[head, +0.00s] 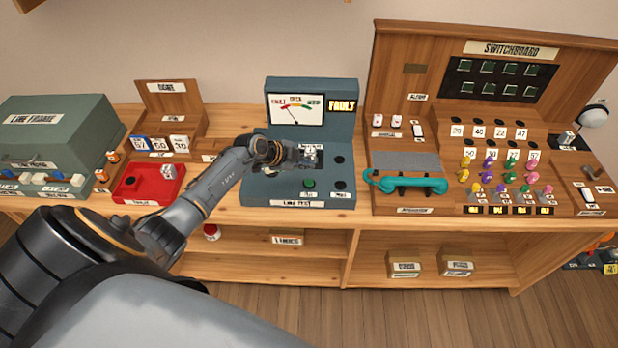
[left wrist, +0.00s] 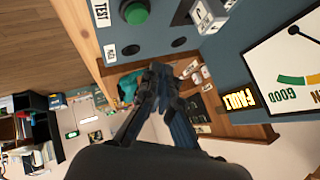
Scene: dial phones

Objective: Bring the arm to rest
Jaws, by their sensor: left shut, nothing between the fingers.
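My left arm reaches in from the left in the head view. Its gripper (head: 306,157) is over the sloped panel of the blue-grey line test box (head: 335,117). In the left wrist view the two dark fingers of the gripper (left wrist: 163,75) are together, with nothing held between them. The green button (head: 309,183) lies just below the gripper in the head view; it also shows in the left wrist view (left wrist: 135,12). The gripper hides part of the panel, and I cannot tell whether it touches it. My right gripper is in neither view.
The wooden switchboard (head: 400,60) stands to the right, with a teal handset (head: 405,184) in front. A red tray (head: 130,193) and a green line frame box (head: 60,128) are at the left. The lit FAULT sign (head: 341,104) is beside the meter (head: 296,109).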

